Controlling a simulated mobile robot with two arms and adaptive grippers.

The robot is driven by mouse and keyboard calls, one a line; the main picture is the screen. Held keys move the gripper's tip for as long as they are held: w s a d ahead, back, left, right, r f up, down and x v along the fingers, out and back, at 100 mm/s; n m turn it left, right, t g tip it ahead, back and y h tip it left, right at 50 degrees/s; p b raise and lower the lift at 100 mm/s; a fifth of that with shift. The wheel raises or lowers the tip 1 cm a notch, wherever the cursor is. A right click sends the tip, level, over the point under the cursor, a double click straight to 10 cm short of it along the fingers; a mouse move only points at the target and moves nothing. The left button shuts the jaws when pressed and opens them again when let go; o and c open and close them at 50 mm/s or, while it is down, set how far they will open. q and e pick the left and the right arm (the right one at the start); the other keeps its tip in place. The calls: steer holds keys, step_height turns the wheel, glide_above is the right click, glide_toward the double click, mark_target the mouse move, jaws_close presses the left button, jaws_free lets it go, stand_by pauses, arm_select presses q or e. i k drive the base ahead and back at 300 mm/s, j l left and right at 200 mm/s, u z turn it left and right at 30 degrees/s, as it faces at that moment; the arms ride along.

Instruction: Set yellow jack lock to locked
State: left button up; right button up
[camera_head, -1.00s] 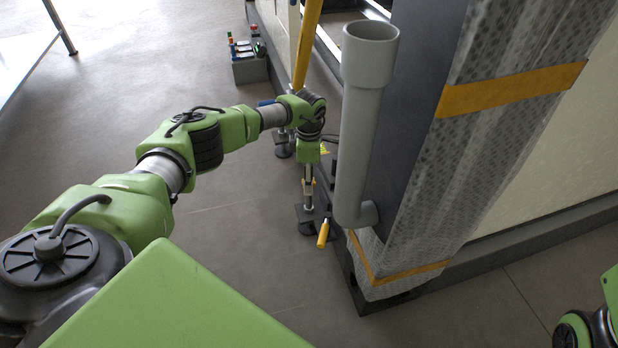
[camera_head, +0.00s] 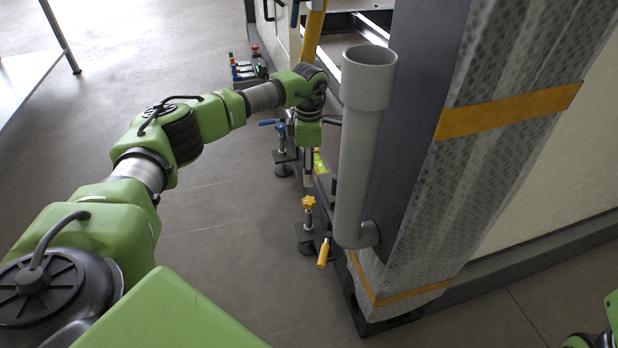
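The yellow jack stands on the floor beside the frame's base, left of the grey pipe. Its yellow star-shaped knob (camera_head: 308,202) tops a threaded post, and a yellow handle (camera_head: 323,252) slants down near its foot plate (camera_head: 308,234). Which of these is the lock, and whether it is locked, I cannot tell. My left gripper (camera_head: 308,181) points down just behind the star knob, apart from it. Its fingers are small and partly dark, so their opening is unclear. My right gripper is out of view; only part of my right arm shows at the lower right corner.
A grey pipe (camera_head: 362,150) and a wrapped column (camera_head: 470,150) stand close on the right. A blue-handled jack (camera_head: 281,145) is behind, left of my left gripper. A control box (camera_head: 248,70) sits farther back.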

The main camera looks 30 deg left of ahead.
mark_target(322, 260)
steer(key=k, duration=1)
